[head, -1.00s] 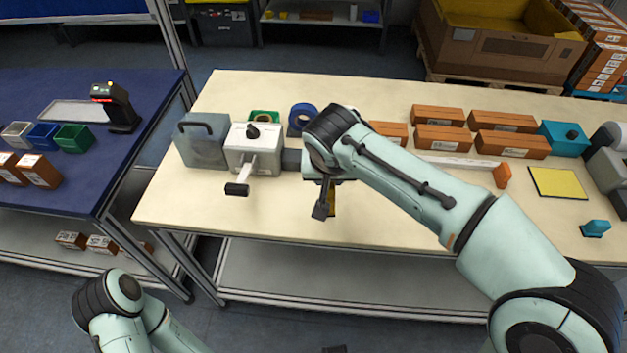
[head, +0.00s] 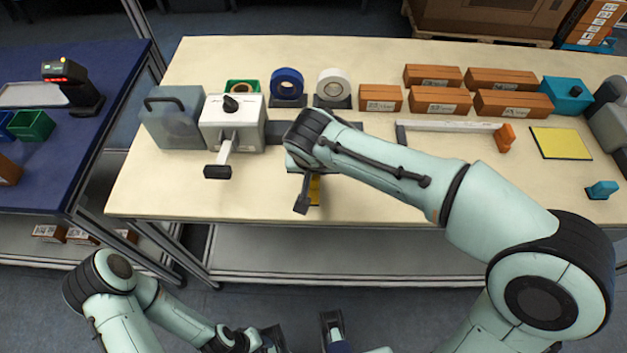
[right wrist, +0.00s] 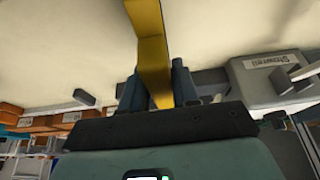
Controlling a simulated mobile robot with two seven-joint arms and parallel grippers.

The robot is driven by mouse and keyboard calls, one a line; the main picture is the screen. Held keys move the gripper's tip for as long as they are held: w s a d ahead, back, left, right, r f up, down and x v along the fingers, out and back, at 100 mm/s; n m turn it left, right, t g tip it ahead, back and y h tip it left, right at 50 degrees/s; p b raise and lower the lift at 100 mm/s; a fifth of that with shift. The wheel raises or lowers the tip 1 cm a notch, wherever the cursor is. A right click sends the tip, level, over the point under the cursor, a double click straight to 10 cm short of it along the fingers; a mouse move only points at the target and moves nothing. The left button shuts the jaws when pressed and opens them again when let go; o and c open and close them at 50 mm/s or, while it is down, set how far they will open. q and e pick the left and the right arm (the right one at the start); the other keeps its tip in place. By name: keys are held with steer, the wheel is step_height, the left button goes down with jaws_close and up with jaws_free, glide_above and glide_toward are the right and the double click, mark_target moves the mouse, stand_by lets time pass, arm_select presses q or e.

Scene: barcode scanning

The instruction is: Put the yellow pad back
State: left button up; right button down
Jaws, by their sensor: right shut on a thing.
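The yellow pad (head: 314,190), a narrow yellow slab, is held by my right gripper (head: 312,178) near the front middle of the table, right of the white device. In the right wrist view the pad (right wrist: 150,45) stands between the two blue-grey fingers of the right gripper (right wrist: 155,85), which are shut on it. In the head view my right arm hides much of this gripper. A flat yellow square with a dark border (head: 561,143) lies at the table's right. My left gripper (head: 272,338) is low at the bottom edge, partly cut off, off the table.
The white device (head: 232,108) with a lever and a grey box (head: 172,118) stand at the table's left. Blue tape (head: 287,82), white tape (head: 333,84) and several brown boxes (head: 441,108) stand along the back. A teal stamp-like piece (head: 601,189) is at the right. The front left tabletop is clear.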

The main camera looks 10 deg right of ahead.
steer(key=shift+f+b, duration=0.4)
steer(key=shift+f, duration=2.2)
steer(key=shift+f, duration=0.2)
steer(key=c, duration=0.8)
jaws_free()
steer(key=shift+c, duration=0.2)
steer(key=shift+r, duration=0.1)
steer(key=shift+r, duration=0.25)
steer(key=p+v, duration=0.1)
steer(key=v, duration=1)
steer(key=shift+s+a+r+p, duration=0.1)
steer(key=shift+s+r+p, duration=0.05)
steer(key=shift+r+p, duration=0.2)
